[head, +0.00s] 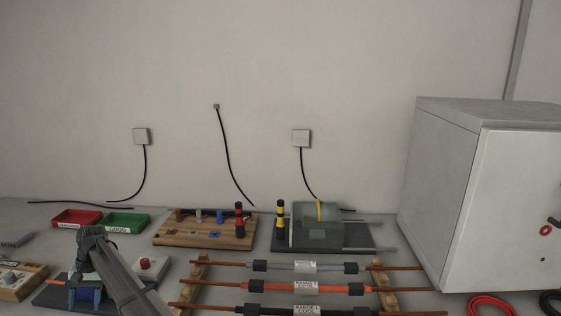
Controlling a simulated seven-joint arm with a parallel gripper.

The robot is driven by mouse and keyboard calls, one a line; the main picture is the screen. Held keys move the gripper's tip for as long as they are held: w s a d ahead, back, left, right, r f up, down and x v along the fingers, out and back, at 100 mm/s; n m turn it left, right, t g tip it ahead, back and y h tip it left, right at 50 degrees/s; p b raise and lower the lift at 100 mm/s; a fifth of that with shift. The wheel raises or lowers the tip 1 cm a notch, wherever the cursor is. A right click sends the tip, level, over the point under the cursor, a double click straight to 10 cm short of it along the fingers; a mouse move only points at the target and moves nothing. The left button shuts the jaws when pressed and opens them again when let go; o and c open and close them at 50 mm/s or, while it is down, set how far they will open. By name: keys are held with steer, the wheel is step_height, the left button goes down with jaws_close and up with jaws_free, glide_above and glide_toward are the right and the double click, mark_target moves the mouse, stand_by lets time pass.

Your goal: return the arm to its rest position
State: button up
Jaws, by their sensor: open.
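My arm (125,278) rises from the bottom edge at the lower left and bends over at a grey joint (90,238). My gripper (88,290) points down below that joint, its fingers apart. It is over a dark mat (50,294), where a dark blue piece shows between or behind the fingers. I cannot tell whether they touch it.
A red tray (76,219) and a green tray (121,223) stand behind. A wooden board (190,238) holds several coloured pieces. A red button box (150,268) is close right of my arm. Cable samples (290,287) lie on wooden rests. A grey cabinet (510,205) blocks the right.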

steer(key=s+d+f+g+y, duration=0.1)
steer(key=s+f+g, duration=0.1)
steer(key=s+f, duration=0.65)
steer(key=s+d+f+m+g, duration=0.1)
steer(key=s+f+g, duration=0.25)
steer(key=s, duration=1.05)
steer(key=s+d+f+g+y, duration=0.1)
steer(key=s+f+g, duration=0.1)
steer(key=s+f, duration=0.7)
steer(key=w+d+f+m+t, duration=0.1)
steer(key=w+d+f, duration=0.45)
steer(key=d, duration=0.75)
steer(key=w+d+f+m+t, duration=0.2)
steer(key=w+d+f, duration=0.3)
steer(key=d, duration=0.8)
steer(key=w+d+f+m+t, duration=0.1)
steer(key=w+d+f, duration=0.3)
steer(key=d+f, duration=0.55)
steer(key=s+d+f+m+t+h, duration=0.1)
steer(key=s+d, duration=0.1)
steer(key=d, duration=1)
steer(key=s+d+f+h, duration=0.1)
steer(key=s+d, duration=0.1)
steer(key=d, duration=1.1)
steer(key=s+d+h, duration=0.1)
steer(key=s+d, duration=1)
steer(key=d, duration=0.5)
steer(key=shift+s+d+r+h, duration=0.15)
steer(key=shift+s+r+h, duration=0.15)
steer(key=shift+s, duration=0.1)
